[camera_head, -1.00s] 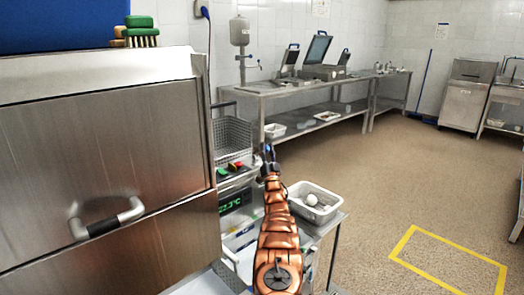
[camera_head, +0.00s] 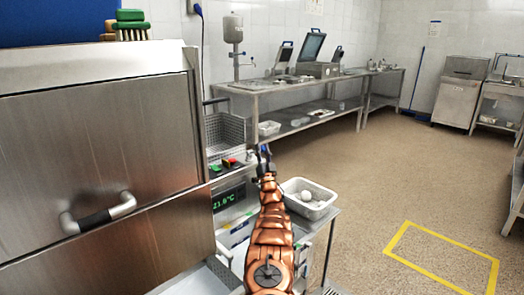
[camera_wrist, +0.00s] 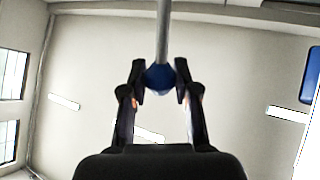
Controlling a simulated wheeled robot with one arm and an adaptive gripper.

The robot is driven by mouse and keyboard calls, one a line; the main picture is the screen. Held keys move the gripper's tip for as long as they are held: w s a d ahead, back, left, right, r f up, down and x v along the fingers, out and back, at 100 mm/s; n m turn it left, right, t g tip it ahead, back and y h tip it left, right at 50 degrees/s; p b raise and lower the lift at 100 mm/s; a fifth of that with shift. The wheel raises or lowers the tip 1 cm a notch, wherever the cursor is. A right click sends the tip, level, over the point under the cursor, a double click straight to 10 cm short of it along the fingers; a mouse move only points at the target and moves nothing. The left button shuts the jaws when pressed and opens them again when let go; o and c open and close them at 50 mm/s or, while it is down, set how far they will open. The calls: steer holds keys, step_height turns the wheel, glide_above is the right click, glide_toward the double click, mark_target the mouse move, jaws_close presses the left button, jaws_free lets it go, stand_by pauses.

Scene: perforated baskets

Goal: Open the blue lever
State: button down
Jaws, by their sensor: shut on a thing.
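The blue lever shows in the wrist view as a round blue knob (camera_wrist: 160,77) on a grey metal rod (camera_wrist: 163,28) that runs to the top edge. My gripper (camera_wrist: 159,70) has its two dark fingers on either side of the knob, shut on it. In the head view my gripper (camera_head: 264,160) is small and dark at the end of my copper-coloured arm, in front of the counter. The lever's base and pivot are not visible in the wrist view, and I cannot make out the lever clearly in the head view.
A large steel machine (camera_head: 100,150) with a bar handle fills the left. A wire basket (camera_head: 225,135) is behind. Open floor (camera_head: 390,170) lies to the right.

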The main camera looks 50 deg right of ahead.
steer(key=shift+s+d+f, duration=0.1)
steer(key=shift+d+f, duration=0.05)
steer(key=shift+f, duration=0.1)
steer(key=c, duration=1.2)
jaws_free()
steer(key=o, duration=0.4)
steer(key=shift+r, duration=0.1)
steer(key=shift+c, duration=0.2)
steer(key=v, duration=1.2)
